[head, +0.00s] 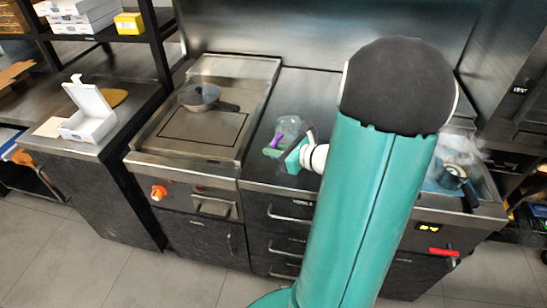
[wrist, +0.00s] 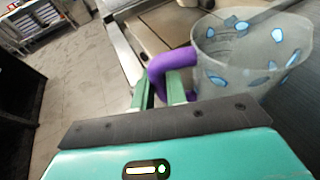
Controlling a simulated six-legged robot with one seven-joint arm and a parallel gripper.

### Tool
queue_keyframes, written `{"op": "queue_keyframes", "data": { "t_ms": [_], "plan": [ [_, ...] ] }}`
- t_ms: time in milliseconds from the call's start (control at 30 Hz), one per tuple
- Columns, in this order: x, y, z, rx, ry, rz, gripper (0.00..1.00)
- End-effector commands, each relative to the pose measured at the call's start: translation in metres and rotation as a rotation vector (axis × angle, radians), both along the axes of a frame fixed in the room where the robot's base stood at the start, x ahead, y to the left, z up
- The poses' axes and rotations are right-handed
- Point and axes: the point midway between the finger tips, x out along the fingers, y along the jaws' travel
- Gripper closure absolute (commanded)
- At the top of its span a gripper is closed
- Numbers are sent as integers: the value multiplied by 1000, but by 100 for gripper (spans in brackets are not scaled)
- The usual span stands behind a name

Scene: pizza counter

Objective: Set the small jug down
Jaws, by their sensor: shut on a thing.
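The small jug (wrist: 245,60) is a translucent cup-like vessel with blue patches and a purple handle (wrist: 160,68). My gripper (wrist: 165,92) is shut on the purple handle in the wrist view. The jug appears upright or nearly so, at the right of that view. In the head view, the jug (head: 290,125) is small and hazy, over the dark counter (head: 305,92) left of my teal arm. My gripper (head: 285,150) is beside it there. Whether the jug's base touches the counter is hidden.
A griddle (head: 200,130) with a grey pan (head: 199,95) on it adjoins the counter on the left. An open white box (head: 90,115) stands on the far-left bench. A container with a dark-handled item (head: 452,175) is right of my arm. The counter behind the jug looks clear.

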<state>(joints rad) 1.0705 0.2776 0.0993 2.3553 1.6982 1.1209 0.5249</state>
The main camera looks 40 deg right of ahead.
Motion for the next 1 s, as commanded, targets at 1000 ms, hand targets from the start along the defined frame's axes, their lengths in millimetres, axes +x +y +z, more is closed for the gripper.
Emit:
{"op": "queue_keyframes", "data": {
  "t_ms": [1000],
  "plan": [
    [3, 0, -37, 2, 0, -1, 64]
  ]
}}
